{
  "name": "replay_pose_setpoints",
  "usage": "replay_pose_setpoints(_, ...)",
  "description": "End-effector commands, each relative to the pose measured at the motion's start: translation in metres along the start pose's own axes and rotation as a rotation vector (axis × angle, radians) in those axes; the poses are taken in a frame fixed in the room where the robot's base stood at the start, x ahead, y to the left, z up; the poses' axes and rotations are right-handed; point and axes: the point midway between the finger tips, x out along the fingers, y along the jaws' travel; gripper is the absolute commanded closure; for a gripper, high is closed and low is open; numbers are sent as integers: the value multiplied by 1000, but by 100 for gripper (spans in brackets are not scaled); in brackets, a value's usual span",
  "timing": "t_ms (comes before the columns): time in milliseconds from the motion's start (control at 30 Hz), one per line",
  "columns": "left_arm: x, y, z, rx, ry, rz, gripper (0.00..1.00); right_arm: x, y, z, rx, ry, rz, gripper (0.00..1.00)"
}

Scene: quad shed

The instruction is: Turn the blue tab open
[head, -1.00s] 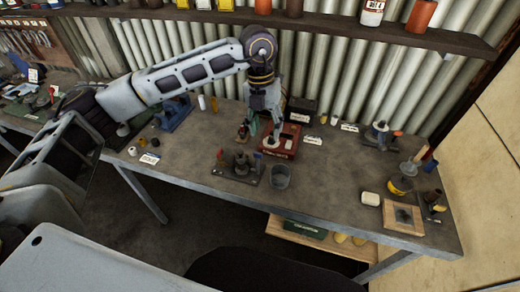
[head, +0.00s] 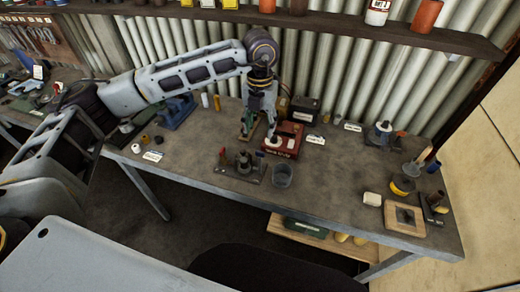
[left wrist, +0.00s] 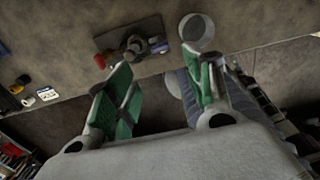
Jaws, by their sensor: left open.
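A dark valve-like fixture (head: 240,168) sits near the front edge of the workbench. It has a red tab (head: 222,154) on its left and a small blue tab (head: 258,158) on its right. In the left wrist view the fixture (left wrist: 134,46) lies beyond the fingers, with its blue tab (left wrist: 158,47) on the right. My left gripper (head: 259,130) points down behind the fixture, beside a red box (head: 285,140). Its green-padded fingers (left wrist: 160,86) are apart with nothing held between them. It does not touch the blue tab. My right gripper is out of view.
A grey cup (head: 282,175) stands close to the right of the fixture. A blue vise-like tool (head: 177,112) is at the back left. The bench's front left is mostly clear.

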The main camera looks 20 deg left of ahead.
Motion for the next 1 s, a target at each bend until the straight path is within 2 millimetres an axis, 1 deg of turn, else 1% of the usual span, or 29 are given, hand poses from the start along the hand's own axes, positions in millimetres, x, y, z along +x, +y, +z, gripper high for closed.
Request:
replay_pose_setpoints(700,92,0,-1,0,2,0,48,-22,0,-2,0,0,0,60)
replay_pose_setpoints(800,102,0,0,-1,2,0,48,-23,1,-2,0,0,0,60)
replay_pose_setpoints(1000,112,0,0,0,0,-1,48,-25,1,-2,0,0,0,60)
